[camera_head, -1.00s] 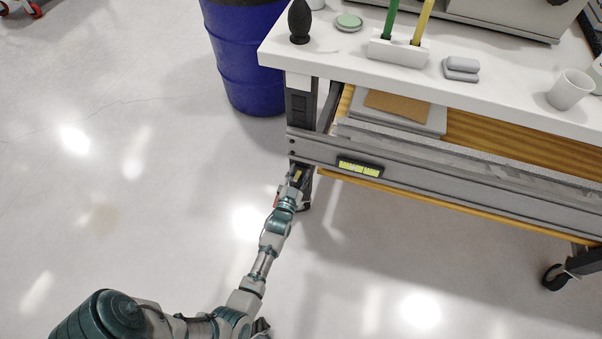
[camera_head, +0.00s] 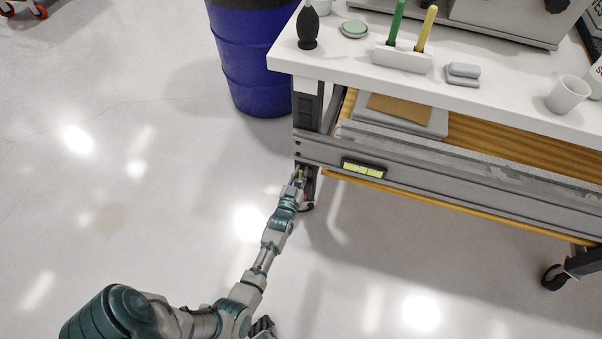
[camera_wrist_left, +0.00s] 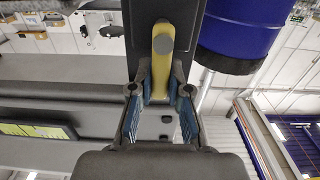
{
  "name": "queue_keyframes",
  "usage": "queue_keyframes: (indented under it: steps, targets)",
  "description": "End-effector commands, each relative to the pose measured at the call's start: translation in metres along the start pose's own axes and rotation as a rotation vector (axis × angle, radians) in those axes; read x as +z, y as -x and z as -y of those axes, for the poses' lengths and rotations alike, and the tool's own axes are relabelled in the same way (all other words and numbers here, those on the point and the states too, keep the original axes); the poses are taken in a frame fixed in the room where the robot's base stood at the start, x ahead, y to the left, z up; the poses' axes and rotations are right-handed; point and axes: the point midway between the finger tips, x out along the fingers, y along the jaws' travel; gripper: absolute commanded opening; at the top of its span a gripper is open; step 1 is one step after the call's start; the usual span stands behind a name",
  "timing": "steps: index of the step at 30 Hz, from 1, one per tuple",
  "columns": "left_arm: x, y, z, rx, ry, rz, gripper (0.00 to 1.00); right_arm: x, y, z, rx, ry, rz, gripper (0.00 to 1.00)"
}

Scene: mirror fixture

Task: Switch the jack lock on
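The jack lock shows in the left wrist view as a yellow lever (camera_wrist_left: 162,45) with a rounded grey end, in front of a dark upright plate. In the head view, a small yellowish part of it shows by the table leg (camera_head: 301,172). My left gripper (camera_head: 299,179) is at this leg, just below the grey beam. In the left wrist view its two fingertips (camera_wrist_left: 160,85) lie on either side of the lever's lower part and appear closed against it. The lever's lower end is partly hidden between the fingers. My right gripper is not clearly visible.
The white worktop (camera_head: 500,98) overhangs above my left gripper. A grey beam (camera_head: 430,180) with a yellow-green display (camera_head: 363,169) runs to the right. A blue barrel (camera_head: 255,65) stands behind the leg. A caster (camera_head: 553,278) is at lower right. The floor at left is clear.

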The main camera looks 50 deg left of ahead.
Motion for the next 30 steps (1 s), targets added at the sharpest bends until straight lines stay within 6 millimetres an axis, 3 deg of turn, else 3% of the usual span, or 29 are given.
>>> queue_keyframes:
  steps: [1,3,14,30]
  targets:
    - [0.001,0.001,0.001,-0.001,0.0,0.002,0.31,0.003,0.0,-0.001,0.0,0.0,0.003,0.42]
    - [0.001,0.001,0.001,-0.001,-0.001,0.002,0.42,0.003,0.0,-0.001,0.0,0.0,0.003,0.42]
    - [0.001,0.006,0.0,0.0,-0.003,0.002,0.42,0.0,0.0,0.0,0.0,0.002,-0.001,0.42]
    - [0.003,0.109,0.0,0.0,-0.003,0.004,0.42,0.0,0.0,0.0,-0.001,0.001,-0.001,0.42]
